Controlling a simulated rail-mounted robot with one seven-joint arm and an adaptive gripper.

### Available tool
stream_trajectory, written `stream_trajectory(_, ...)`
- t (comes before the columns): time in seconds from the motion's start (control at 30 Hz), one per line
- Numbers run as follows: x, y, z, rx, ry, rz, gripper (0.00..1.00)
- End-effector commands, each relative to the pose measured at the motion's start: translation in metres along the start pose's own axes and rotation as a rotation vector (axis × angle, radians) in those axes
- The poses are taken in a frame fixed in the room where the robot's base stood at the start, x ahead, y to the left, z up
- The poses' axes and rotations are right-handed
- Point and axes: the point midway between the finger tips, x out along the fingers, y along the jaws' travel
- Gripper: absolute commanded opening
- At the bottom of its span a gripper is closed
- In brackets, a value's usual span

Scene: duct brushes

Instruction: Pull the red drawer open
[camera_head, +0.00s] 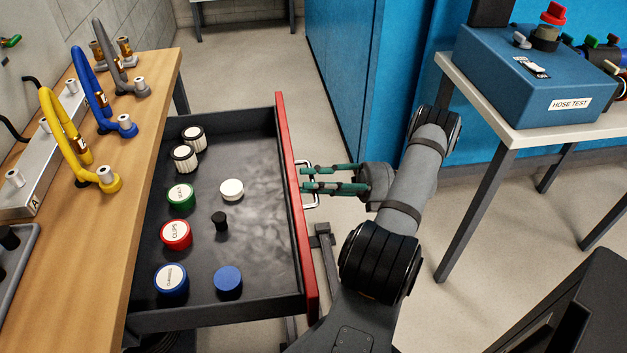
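The drawer (310,262) has a red front and a dark grey inside, and stands pulled well out from under the wooden bench. Its pale metal handle (315,203) is a bar on the outer side of the red front. My gripper (303,179) comes from the right, with its two green fingers across the handle and their tips close to the red front. A gap shows between the fingers. Whether they touch the bar is unclear, and the fingers hide part of the handle.
The drawer holds several lidded jars, including a red one (175,234), and a small black knob (219,221). Yellow, blue and grey hooked pieces stand on the wooden bench (85,265). A table with a blue hose test box (540,85) stands at right. Open floor (245,60) lies behind.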

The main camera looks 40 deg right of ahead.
Motion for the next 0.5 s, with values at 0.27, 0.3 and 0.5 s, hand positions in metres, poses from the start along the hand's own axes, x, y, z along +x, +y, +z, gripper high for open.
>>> stream_trajectory(0.27,-0.001,0.001,0.001,0.000,-0.005,0.002,0.31)
stream_trajectory(0.3,-0.002,0.001,0.001,0.000,-0.006,0.002,0.31)
stream_trajectory(0.5,-0.028,0.001,0.001,-0.002,-0.008,0.000,0.31)
